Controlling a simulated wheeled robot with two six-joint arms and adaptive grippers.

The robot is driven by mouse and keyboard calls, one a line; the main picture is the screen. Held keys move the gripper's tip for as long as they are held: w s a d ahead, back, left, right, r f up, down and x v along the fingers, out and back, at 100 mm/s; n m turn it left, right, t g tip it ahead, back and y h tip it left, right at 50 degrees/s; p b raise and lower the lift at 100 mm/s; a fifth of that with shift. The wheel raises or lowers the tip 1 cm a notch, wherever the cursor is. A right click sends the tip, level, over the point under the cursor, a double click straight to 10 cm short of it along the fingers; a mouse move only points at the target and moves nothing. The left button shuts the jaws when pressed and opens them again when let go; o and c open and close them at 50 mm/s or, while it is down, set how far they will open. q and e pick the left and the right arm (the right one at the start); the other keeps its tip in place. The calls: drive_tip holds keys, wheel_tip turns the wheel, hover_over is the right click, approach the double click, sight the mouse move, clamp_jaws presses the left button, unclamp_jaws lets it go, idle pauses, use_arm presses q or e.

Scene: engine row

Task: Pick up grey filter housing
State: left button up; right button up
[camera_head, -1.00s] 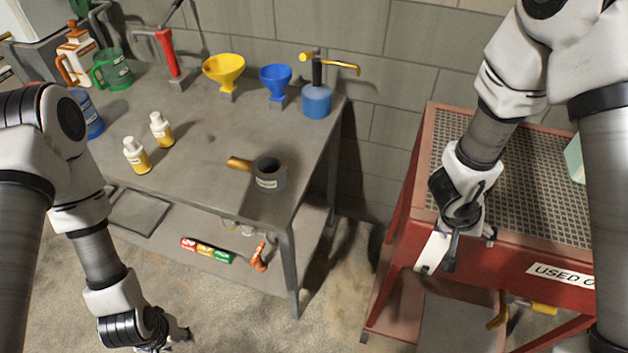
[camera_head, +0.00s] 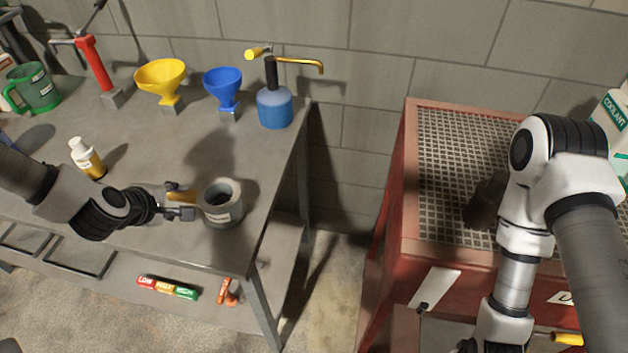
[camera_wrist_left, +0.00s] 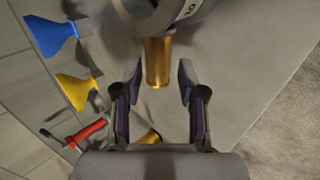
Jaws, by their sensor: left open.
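The grey filter housing (camera_head: 222,205) is a round open-topped grey cup with a label and a brass-coloured handle. It stands on the workbench near its right front corner, handle pointing left. My left gripper (camera_head: 180,203) is open at the handle, left of the cup. In the left wrist view the open left gripper (camera_wrist_left: 160,80) has the end of the brass handle between its fingertips, with gaps on both sides. The housing's grey body (camera_wrist_left: 165,14) is cut off by the top edge there. My right gripper is out of the frame below the head view.
On the workbench (camera_head: 160,130) stand a yellow funnel (camera_head: 160,82), a blue funnel (camera_head: 222,88), a blue pump bottle (camera_head: 274,105) and a small bottle (camera_head: 87,157). A red grated cart (camera_head: 455,135) is right, across a floor gap.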

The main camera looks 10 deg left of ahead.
sight(189, 198)
use_arm(q)
drive_tip(key=shift+w+r, duration=0.15)
drive_tip(key=shift+w, duration=0.3)
drive_tip(key=shift+s, duration=0.3)
drive_tip(key=shift+s+f, duration=0.15)
drive_tip(key=shift+f, duration=0.05)
drive_tip(key=shift+d+f+b, duration=0.15)
drive_tip(key=shift+f+b, duration=0.05)
drive_tip(key=shift+b, duration=0.1)
drive_tip(key=x, duration=0.6)
drive_tip(key=shift+w, duration=0.35)
drive_tip(key=shift+s+r, duration=0.1)
drive_tip(key=shift+s, duration=0.1)
clamp_jaws()
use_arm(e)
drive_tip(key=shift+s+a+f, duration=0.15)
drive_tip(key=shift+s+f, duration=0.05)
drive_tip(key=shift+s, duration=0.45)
